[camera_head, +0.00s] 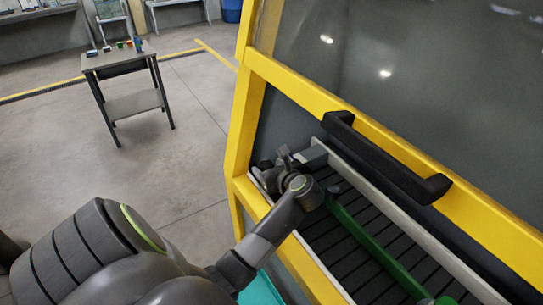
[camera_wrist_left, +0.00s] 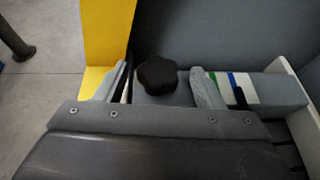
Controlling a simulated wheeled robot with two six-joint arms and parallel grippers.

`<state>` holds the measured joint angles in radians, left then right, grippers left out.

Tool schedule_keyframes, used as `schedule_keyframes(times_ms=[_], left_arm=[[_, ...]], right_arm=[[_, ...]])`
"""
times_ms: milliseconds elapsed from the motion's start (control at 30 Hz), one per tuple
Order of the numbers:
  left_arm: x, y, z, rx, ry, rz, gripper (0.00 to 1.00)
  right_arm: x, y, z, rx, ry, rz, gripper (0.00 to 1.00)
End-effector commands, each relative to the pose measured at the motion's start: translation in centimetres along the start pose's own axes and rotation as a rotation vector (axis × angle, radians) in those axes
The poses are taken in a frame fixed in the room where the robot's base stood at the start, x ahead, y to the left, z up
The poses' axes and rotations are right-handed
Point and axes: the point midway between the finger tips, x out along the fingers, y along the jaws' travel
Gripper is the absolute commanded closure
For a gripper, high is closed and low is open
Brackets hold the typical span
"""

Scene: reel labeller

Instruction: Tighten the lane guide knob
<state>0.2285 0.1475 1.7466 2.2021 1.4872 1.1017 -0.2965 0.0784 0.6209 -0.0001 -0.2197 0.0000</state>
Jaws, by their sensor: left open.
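The black lobed knob (camera_wrist_left: 157,75) shows in the left wrist view, mounted on a grey part beside the yellow frame post. My left gripper (camera_wrist_left: 160,69) is open, with one finger to the left of the knob and one to the right. Gaps show between the knob and both fingers; I cannot tell how deep the knob sits between them. In the head view my left gripper (camera_head: 284,158) is at the far end of the machine's lane, inside the yellow frame, and I cannot make out the knob clearly there. My right gripper is not in view.
A green rail (camera_head: 362,241) runs along the dark slatted lane. A yellow frame (camera_head: 240,130) and a panel with a black handle (camera_head: 385,165) stand close to my left arm. A grey block with coloured stripes (camera_wrist_left: 278,89) lies right of the knob. A small table (camera_head: 122,63) stands behind.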

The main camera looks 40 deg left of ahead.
Motion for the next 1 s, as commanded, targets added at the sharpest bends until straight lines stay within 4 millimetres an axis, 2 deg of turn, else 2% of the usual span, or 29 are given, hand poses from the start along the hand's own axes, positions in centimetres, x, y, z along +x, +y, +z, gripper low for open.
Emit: schedule_keyframes(times_ms=[200, 533, 767, 1000], left_arm=[[0.01, 0.02, 0.00, 0.000, 0.000, 0.000, 0.38], [0.01, 0.02, -0.02, 0.001, 0.000, 0.000, 0.81], [0.02, 0.09, -0.01, 0.008, 0.000, -0.015, 0.83], [0.04, 0.44, 0.09, 0.049, -0.001, -0.107, 0.83]], right_arm=[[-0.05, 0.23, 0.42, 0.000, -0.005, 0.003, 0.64], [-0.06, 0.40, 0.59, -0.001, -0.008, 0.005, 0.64], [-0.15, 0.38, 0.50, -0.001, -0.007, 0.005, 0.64], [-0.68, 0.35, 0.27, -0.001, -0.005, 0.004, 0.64]])
